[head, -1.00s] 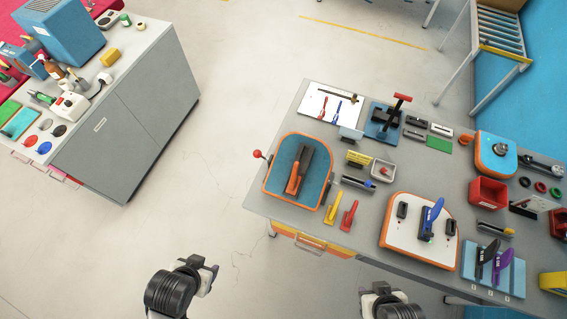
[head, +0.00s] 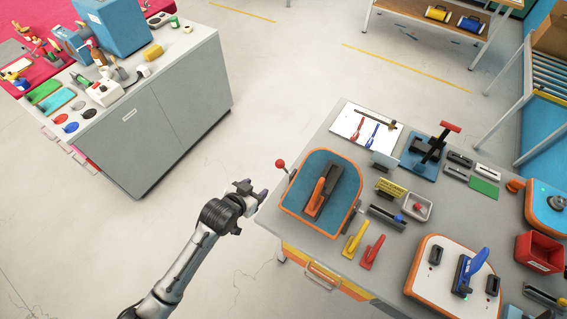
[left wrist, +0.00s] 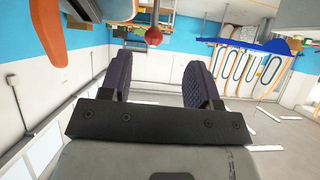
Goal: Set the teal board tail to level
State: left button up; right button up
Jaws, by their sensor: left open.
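The teal board (head: 343,190) has an orange rim and lies on the grey bench at its near left corner. An orange and black fin-like piece (head: 318,195) stands on it. A red ball knob (head: 280,163) on a thin rod sticks out from the board's left side. My left gripper (head: 256,190) is open and empty, just left of the bench edge, below and left of the knob in the head view. In the left wrist view, the knob (left wrist: 153,36) appears beyond the open fingers (left wrist: 159,72), apart from them. My right gripper is out of view.
A yellow tool (head: 355,240) and a red tool (head: 372,252) lie near the bench's front edge. A white board with an orange rim (head: 425,262) lies to the right. A grey cabinet (head: 170,110) stands at the left, with open floor between.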

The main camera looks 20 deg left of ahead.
aim_at(278, 164)
pick_arm(q)
jog(key=shift+t+h, duration=0.3)
jog(key=shift+t, duration=0.6)
jog(key=x, duration=0.4)
jog(key=r+x, duration=0.1)
jog(key=x, duration=0.4)
jog(key=w+r+x, duration=0.1)
jog(key=x, duration=0.4)
jog(key=shift+d+r, duration=0.25)
jog(key=shift+c, duration=0.4)
grip_shut()
